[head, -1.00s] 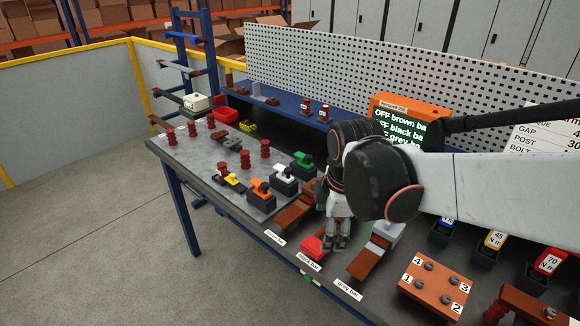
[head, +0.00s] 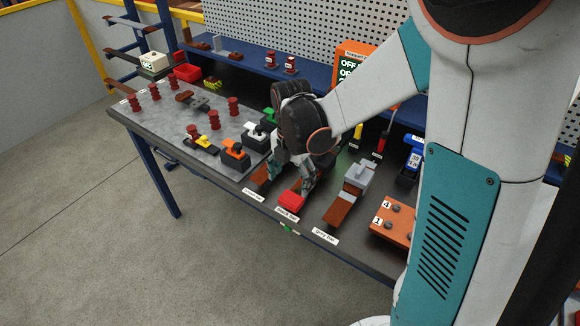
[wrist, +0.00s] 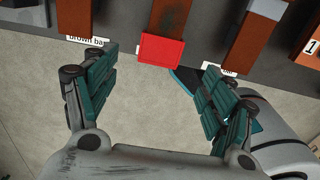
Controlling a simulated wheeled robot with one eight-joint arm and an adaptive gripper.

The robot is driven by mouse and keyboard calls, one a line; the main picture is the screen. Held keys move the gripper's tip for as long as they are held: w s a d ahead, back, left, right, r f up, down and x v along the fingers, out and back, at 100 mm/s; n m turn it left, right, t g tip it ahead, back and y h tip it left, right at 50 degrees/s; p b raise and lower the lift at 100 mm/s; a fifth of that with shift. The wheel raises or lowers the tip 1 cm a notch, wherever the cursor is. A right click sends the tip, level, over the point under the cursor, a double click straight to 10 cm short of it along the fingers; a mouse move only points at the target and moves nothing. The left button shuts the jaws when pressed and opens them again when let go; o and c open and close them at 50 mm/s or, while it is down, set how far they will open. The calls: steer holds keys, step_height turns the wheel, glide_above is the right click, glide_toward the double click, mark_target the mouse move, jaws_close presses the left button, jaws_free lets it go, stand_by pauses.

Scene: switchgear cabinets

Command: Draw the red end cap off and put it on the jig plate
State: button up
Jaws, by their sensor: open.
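The red end cap (head: 291,201) sits on the front end of the middle bar, the one with the black bar label, at the bench's front edge. In the wrist view the red end cap (wrist: 161,50) covers the end of a copper-brown bar (wrist: 168,17). My gripper (head: 291,178) is just behind and above the cap in the head view. In the wrist view my gripper (wrist: 160,82) is open and empty, its fingers spread wider than the cap, which lies ahead between them. The jig plate appears to be the pale grey plate (head: 176,120) on the bench's left.
Red posts (head: 217,121) and an orange clamp (head: 235,150) stand on the pale plate. The grey bar (head: 342,206) is right of the cap; the brown bar (head: 262,176) is left, partly hidden. An orange numbered block (head: 392,222) is farther right. Floor before the bench is clear.

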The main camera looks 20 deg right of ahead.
mark_target(288, 202)
step_height(288, 202, down, 8)
steer(key=shift+r+b, duration=0.1)
steer(key=shift+b, duration=0.8)
steer(key=shift+c, duration=0.6)
steer(key=c, duration=1.1)
steer(key=shift+c, duration=0.2)
steer(key=shift+s+a, duration=0.45)
steer(key=shift+a, duration=0.1)
steer(key=shift+s+a+b, duration=0.2)
steer(key=shift+s+a, duration=0.35)
steer(key=shift+a, duration=0.25)
steer(key=shift+s+a+b, duration=0.2)
steer(key=shift+s+a, duration=0.35)
steer(key=shift+a, duration=0.2)
